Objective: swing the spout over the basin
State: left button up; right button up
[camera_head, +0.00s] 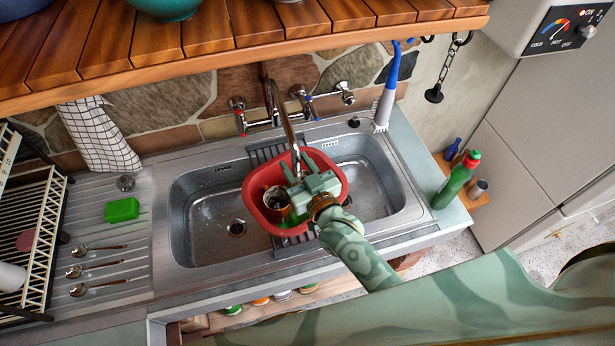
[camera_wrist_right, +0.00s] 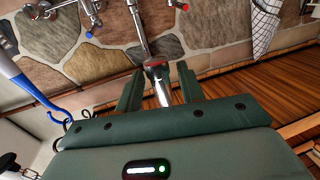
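The chrome spout (camera_head: 286,120) rises from the wall tap and curves forward. Its lower end is beside my right gripper, above the red basin (camera_head: 254,203) in the picture. The basin sits across the divider between the two sink bowls, with a dark mug (camera_head: 276,198) and something green in it. My right gripper (camera_head: 310,187) is over the basin and partly hides it. In the right wrist view its fingers (camera_wrist_right: 160,90) stand apart on either side of the spout (camera_wrist_right: 162,92), with gaps visible. Whether they touch it I cannot tell. My left gripper is not in view.
A wooden shelf (camera_head: 230,40) overhangs the back. Tap handles (camera_head: 238,106) flank the spout's base. A blue-handled brush (camera_head: 386,95) hangs at the right, and a green bottle (camera_head: 457,180) stands beyond the sink. A dish rack (camera_head: 45,230), spoons and green sponge (camera_head: 122,210) are left.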

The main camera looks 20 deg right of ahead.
jog(key=b+v, duration=0.1)
jog(key=v, duration=1.5)
jog(key=shift+b, duration=0.4)
